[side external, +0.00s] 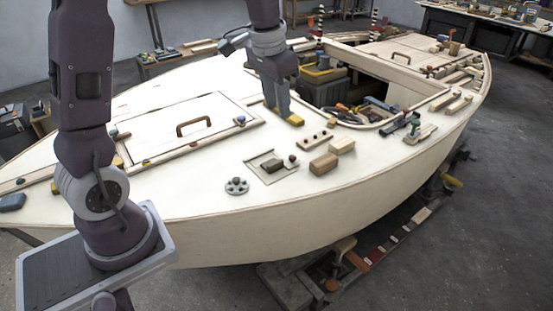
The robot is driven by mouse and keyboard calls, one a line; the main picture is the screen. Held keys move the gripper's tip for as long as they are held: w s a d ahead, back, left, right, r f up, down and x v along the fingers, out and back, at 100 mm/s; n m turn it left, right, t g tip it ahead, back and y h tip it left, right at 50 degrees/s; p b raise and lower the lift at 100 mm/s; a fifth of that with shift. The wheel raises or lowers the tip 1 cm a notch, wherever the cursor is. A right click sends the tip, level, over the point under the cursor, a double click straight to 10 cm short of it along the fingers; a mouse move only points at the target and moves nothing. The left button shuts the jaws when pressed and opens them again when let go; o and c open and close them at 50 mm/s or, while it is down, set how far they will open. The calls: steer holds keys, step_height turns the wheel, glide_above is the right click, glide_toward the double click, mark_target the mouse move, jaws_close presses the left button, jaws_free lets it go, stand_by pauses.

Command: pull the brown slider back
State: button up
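A brown wooden block (324,163) sits on the cream deck, near its right-hand edge. To its left, a dark brownish slider piece (272,165) lies in a thin rectangular frame with a small round knob beside it. I cannot tell for sure which of the two is the brown slider. My gripper (285,116) points down over the deck, behind and apart from both pieces. A yellow piece (296,119) shows at its fingertips; whether it is part of the gripper is unclear. The finger gap is not clear from this side.
A grey round dial (237,186) is at the front left. An open well with a toolbox (323,84) lies behind. A hatch with a handle (193,126) is at left.

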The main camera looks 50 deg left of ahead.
steer(key=w+a+f, duration=0.4)
steer(key=f, duration=0.2)
steer(key=g, duration=0.2)
glide_toward(277, 162)
steer(key=shift+h, duration=0.3)
steer(key=f, duration=0.8)
steer(key=shift+a+f, duration=0.25)
jaws_close()
